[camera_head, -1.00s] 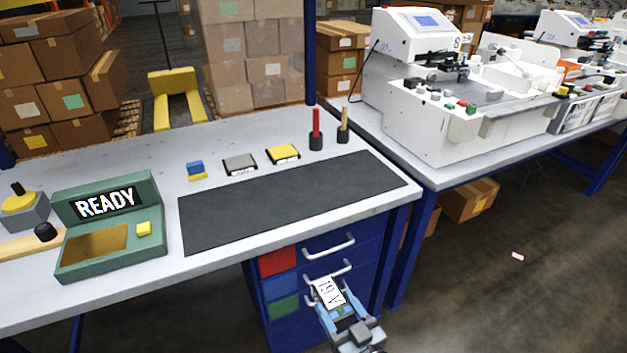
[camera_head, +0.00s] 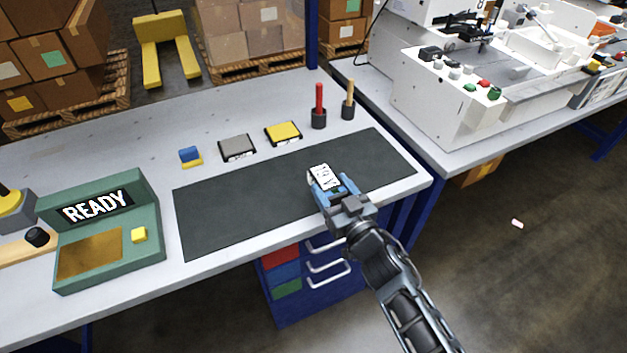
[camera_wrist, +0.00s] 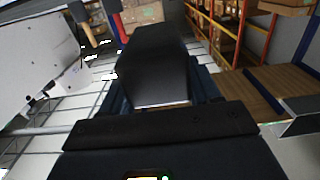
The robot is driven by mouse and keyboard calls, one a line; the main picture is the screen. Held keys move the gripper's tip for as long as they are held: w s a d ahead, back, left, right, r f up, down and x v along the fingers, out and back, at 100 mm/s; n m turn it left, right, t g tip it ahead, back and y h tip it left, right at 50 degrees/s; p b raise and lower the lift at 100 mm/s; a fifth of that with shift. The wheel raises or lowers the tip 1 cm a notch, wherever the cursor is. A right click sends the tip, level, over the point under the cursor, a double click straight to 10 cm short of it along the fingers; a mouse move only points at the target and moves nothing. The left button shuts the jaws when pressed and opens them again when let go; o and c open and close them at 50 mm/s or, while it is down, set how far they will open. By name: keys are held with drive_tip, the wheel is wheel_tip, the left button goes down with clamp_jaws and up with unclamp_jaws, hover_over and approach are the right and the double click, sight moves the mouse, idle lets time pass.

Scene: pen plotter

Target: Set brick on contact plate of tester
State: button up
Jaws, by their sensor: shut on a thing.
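The brick is a dark block with a white printed label (camera_head: 323,176). My gripper (camera_head: 327,188) is shut on it and holds it over the right part of the dark mat, far from the tester. In the wrist view the brick (camera_wrist: 158,65) is a black block held in front of the gripper. The tester (camera_head: 148,187) is a green box at the left of the bench, with a screen reading READY. Its contact plate (camera_head: 90,252) is a bare brass-coloured rectangle on the lower top face. A yellow button (camera_head: 138,235) sits right of the plate.
The dark mat (camera_head: 230,215) covers the bench's middle. Behind it stand a blue-and-yellow block (camera_head: 190,156), a grey pad (camera_head: 237,147), a yellow pad (camera_head: 283,133) and red (camera_head: 319,100) and tan-handled tools in holders. A black knob (camera_head: 37,237) lies left of the tester.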

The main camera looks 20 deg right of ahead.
sight(322, 182)
drive_tip(key=w+f+b, duration=0.1)
drive_tip(key=w, duration=0.2)
drive_tip(key=w+f+b, duration=0.1)
drive_tip(key=w, duration=0.1)
drive_tip(key=shift+f+b, duration=0.3)
drive_tip(key=shift+f, duration=0.05)
drive_tip(key=w+f+b, duration=0.2)
drive_tip(key=b, duration=0.1)
drive_tip(key=shift+w+f, duration=0.2)
drive_tip(key=shift+w, duration=0.2)
drive_tip(key=shift+w+r, duration=0.1)
drive_tip(key=shift+r, duration=0.05)
drive_tip(key=shift+f, duration=0.2)
drive_tip(key=o, duration=1.3)
